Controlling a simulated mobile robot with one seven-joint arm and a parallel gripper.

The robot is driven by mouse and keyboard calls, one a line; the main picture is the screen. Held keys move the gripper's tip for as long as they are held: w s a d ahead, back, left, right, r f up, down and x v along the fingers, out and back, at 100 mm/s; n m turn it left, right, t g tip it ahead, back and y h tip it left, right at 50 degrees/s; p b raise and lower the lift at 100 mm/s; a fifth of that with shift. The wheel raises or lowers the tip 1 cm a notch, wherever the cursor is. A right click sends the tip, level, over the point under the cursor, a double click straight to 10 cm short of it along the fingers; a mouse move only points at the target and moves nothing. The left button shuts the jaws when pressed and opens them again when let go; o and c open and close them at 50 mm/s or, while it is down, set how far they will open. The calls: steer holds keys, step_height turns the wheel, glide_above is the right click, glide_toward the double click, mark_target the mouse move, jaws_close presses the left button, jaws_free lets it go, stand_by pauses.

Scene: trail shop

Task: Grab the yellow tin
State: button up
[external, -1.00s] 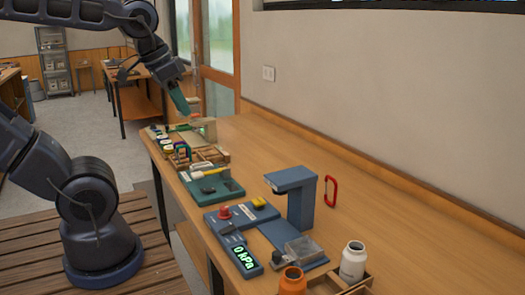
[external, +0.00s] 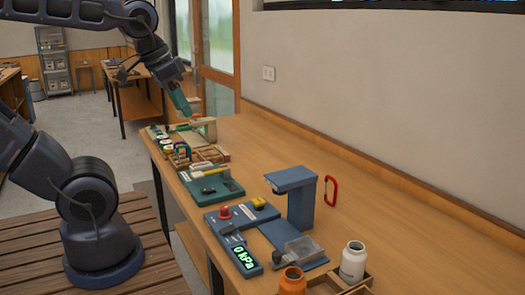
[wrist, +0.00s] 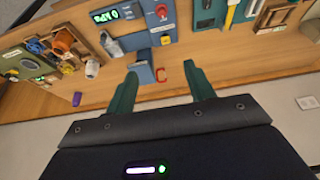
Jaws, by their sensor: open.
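My gripper (external: 186,108) is open and empty, in the air above the far end of the long workbench in the external view. In the wrist view its two green fingers (wrist: 160,85) are spread wide with nothing between them. Another small yellow part (external: 258,203) sits on the blue pump unit in the external view.
An orange bottle (external: 292,281) and a white jar (external: 353,261) stand at the near wooden tray. A blue stand (external: 292,190) and a red carabiner (external: 330,191) are mid-bench. The wall side of the bench (external: 400,215) is clear.

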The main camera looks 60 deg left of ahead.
steer(key=o, duration=0.5)
steer(key=w+a+f+m+g+y, duration=0.1)
steer(key=w+a+m, duration=0.2)
steer(key=w+a, duration=0.45)
steer(key=w+a+f+m+g, duration=0.2)
steer(key=w+a+m, duration=0.15)
steer(key=a, duration=0.65)
steer(key=w+a+f+m+g+y, duration=0.1)
steer(key=w+a+m, duration=0.2)
steer(key=w+a, duration=0.4)
steer(key=m+h, duration=0.2)
steer(key=m, duration=0.7)
glide_toward(170, 147)
steer(key=shift+n+g, duration=0.25)
steer(key=shift+g, duration=0.05)
steer(key=shift+w+f, duration=0.15)
steer(key=shift+f, duration=2.05)
steer(key=shift+w+f, duration=0.1)
steer(key=shift+f, duration=2.15)
